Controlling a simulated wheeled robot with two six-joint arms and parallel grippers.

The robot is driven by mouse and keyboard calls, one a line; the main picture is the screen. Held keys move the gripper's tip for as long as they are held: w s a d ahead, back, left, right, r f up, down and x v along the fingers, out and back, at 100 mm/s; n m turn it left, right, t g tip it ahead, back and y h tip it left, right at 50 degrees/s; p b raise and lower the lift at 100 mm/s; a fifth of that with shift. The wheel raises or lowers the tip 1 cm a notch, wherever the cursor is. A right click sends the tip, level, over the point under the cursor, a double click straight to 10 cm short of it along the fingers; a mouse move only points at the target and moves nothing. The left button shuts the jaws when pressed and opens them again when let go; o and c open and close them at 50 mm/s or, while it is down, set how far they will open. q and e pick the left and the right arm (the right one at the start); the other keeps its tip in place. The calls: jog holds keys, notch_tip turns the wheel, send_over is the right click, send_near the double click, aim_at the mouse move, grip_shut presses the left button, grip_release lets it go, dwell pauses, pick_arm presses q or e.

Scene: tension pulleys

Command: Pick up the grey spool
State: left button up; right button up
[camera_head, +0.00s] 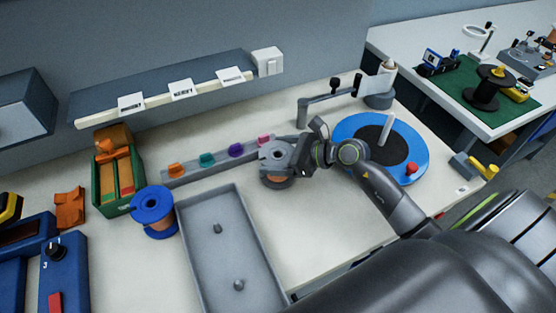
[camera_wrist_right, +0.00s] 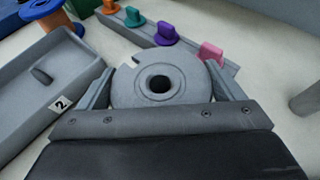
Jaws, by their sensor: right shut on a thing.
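The grey spool (camera_head: 274,156) is near the middle of the table in the head view, with copper-coloured winding showing at its lower side. In the right wrist view the grey spool (camera_wrist_right: 160,84) sits between the fingers, its round flange and dark centre hole facing the camera. My right gripper (camera_head: 281,155) is shut on it, one finger on each side. The fingers also show in the right wrist view (camera_wrist_right: 162,92). I cannot tell whether the spool touches the table. My left gripper is not in view.
A grey tray (camera_head: 183,228) with two pegs lies left of the spool, beside a blue spool (camera_head: 153,211). Behind is a rail (camera_head: 190,173) with coloured knobs. A blue round turntable (camera_head: 416,150) stands to the right. Bare table lies in front of the spool.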

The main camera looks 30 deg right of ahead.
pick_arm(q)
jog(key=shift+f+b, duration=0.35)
pick_arm(e)
notch_tip(320, 180, up, 10)
jog(key=shift+a, duration=0.1)
dwell(0.6)
